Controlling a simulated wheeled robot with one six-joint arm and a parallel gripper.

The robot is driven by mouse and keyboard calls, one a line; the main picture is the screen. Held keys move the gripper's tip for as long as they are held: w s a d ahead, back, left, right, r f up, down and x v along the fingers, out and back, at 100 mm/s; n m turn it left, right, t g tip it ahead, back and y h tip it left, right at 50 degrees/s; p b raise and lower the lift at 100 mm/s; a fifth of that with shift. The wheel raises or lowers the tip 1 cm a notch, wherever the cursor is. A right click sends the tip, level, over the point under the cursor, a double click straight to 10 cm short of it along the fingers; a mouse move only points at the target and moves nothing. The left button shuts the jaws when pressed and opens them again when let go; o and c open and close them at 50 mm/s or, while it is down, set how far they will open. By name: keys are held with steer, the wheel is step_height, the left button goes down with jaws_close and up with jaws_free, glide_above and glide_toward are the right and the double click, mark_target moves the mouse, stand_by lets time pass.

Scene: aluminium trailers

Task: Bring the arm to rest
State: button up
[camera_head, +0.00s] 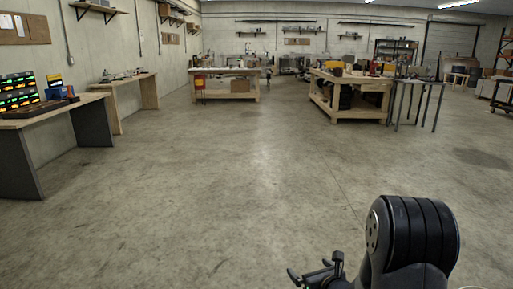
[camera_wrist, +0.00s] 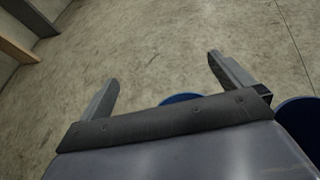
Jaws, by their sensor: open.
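My gripper (camera_wrist: 162,78) shows in the wrist view with its two fingers wide apart. In the head view my gripper (camera_head: 315,270) is low in the picture, right of the middle, beside the thick black joint of my arm. The gripper touches nothing that I can see. The lower part of the arm is cut off by the picture's bottom edge.
Open concrete floor (camera_head: 220,190) lies ahead. Workbenches stand along the left wall, the nearest (camera_head: 40,118) with a lit display (camera_head: 17,92). A wooden bench (camera_head: 228,94) and a larger loaded bench (camera_head: 345,108) stand further back, with a thin-legged table (camera_head: 420,82) beside it.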

step_height(320, 180, up, 9)
steer(key=s+p, duration=0.1)
steer(key=p, duration=0.5)
steer(key=shift+a+r+p, duration=0.15)
steer(key=shift+r+p, duration=0.05)
steer(key=shift+p, duration=0.15)
steer(key=shift+s, duration=0.1)
